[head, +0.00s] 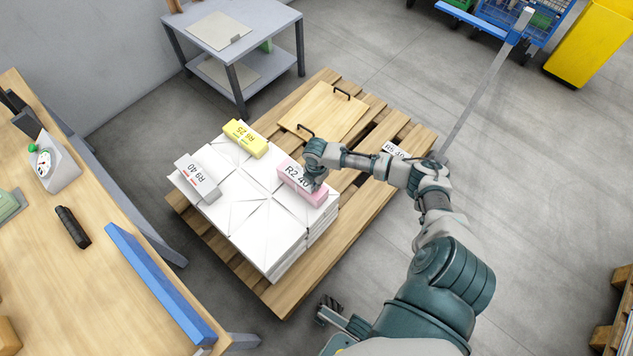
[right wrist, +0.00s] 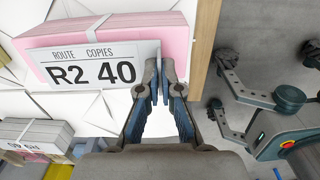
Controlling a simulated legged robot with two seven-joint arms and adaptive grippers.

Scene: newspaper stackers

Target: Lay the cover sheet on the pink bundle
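The pink bundle (head: 318,195) lies on the front right of a white stack on the pallet. It fills the top left of the right wrist view (right wrist: 110,32), with a strap over it and a white label (right wrist: 92,72) reading "ROUTE COPIES R2 40" on its near face. In the head view the right gripper (head: 312,187) is over the pink bundle. I cannot pick out the cover sheet for certain. My left gripper is not in view.
A yellow bundle (head: 245,139) and a grey bundle (head: 198,181) sit on the white stack (head: 262,225). Behind is a wooden board (head: 325,110) with two black handles. A white card (head: 395,149) lies on the pallet (head: 350,225) by my right arm. A grey table (head: 270,25) stands behind.

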